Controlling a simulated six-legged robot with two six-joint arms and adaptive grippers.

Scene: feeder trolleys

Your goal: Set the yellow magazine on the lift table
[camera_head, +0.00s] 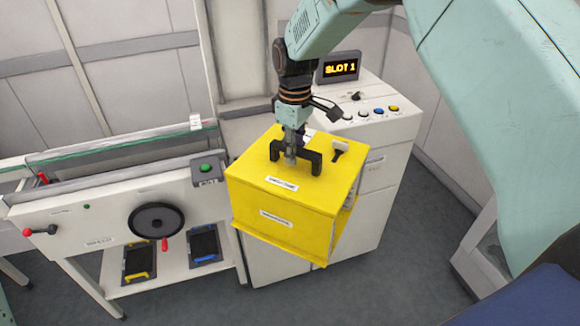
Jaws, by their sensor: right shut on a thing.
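The yellow magazine (272,204) is a boxy case with white labels and a dark handle on its top, in the middle of the head view. My right gripper (290,158) reaches down from above and is shut on that handle. The magazine appears to hang in front of the white cabinet and hides part of it. I cannot tell how far its base is from any surface. No surface is clearly recognisable as the lift table; it may be hidden behind the magazine. My left gripper is not in view.
At left is a white conveyor trolley (60,222) with a black handwheel (156,221), a green button (206,168) and a lower shelf. Grey floor (400,270) is open at right.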

